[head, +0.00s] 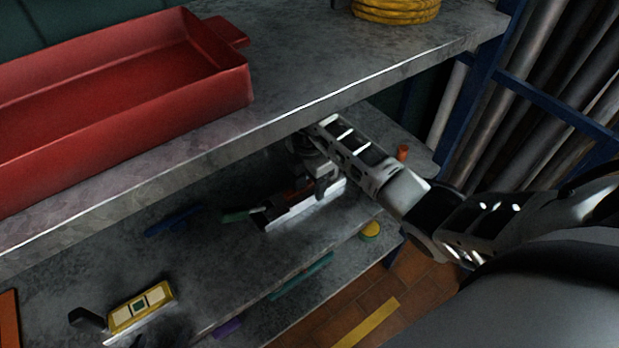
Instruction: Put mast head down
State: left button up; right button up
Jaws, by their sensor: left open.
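One arm shows in the head view. It comes in from the right, so I take it as my right arm, and it reaches under the upper shelf. Its gripper (325,187) is dark and partly in shadow, just above a pale block-like thing (305,208) with a brownish top on the lower shelf. I cannot tell whether the fingers touch or hold it, or whether it is the mast head. The upper shelf's edge partly hides this area. I see no left gripper.
A red tray (200,92) stands on the upper shelf (330,60), with a coiled yellow hose (395,10) at the back. The lower shelf (190,260) holds a yellow panelled device (140,307) and a blue tool (172,221). Pipes (545,60) stand in a blue rack at right.

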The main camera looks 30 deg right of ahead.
jog(key=shift+o, duration=1.2)
jog(key=shift+r, duration=0.1)
